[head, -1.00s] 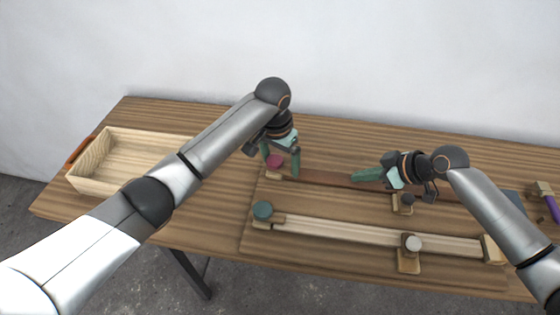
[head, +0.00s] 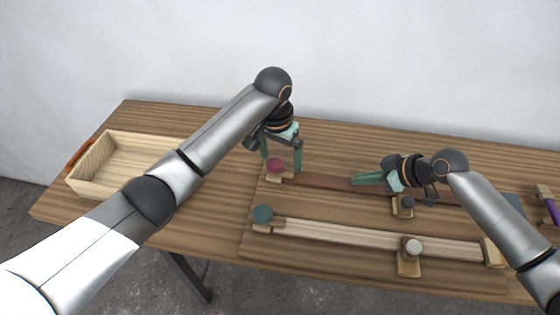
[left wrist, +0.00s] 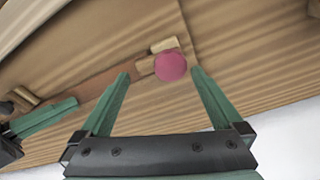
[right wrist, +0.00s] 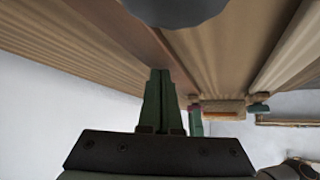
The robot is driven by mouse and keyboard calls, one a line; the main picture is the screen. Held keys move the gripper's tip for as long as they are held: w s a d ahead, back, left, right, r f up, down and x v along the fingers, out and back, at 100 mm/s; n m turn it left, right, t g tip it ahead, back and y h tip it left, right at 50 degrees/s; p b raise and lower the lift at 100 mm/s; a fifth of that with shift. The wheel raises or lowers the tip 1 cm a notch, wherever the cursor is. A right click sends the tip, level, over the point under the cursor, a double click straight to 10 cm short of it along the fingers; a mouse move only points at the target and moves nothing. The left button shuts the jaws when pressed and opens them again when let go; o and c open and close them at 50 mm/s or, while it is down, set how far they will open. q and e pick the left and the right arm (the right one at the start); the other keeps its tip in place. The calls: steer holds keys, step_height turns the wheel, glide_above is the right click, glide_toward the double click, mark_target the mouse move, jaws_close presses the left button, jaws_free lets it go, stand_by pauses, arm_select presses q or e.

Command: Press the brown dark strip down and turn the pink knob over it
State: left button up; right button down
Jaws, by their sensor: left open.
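The pink knob (head: 275,165) sits at the left end of the brown dark strip (head: 325,181), by a small pale wooden block. In the left wrist view the knob (left wrist: 170,66) lies between the fingertips, nearer the right finger, with a gap on each side. My left gripper (head: 281,163) is open, pointing down around the knob without gripping it. My right gripper (head: 355,180) has its fingers together, lying low over the strip's middle. In the right wrist view its fingers (right wrist: 160,73) are closed with nothing between them. Whether they touch the strip is unclear.
In front runs a pale strip (head: 340,231) with a teal knob (head: 262,214) and a grey-white knob (head: 412,246). A dark knob (head: 407,202) stands beside the right gripper. A wooden tray (head: 90,186) is at the left. A purple-handled tool (head: 551,208) lies at the right.

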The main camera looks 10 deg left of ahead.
mark_target(280, 164)
arm_select(q)
steer(key=shift+r, duration=2.1)
arm_select(e)
steer(key=shift+s+f, duration=0.15)
arm_select(q)
steer(key=shift+r, duration=0.1)
arm_select(e)
steer(key=shift+r+p, duration=2.2)
steer(key=shift+r, duration=1.45)
arm_select(q)
step_height(280, 164, up, 4)
steer(key=shift+r, duration=0.25)
arm_select(e)
steer(key=shift+r, duration=0.1)
step_height(280, 164, up, 5)
steer(key=shift+f, duration=0.1)
arm_select(q)
steer(key=shift+s, duration=0.1)
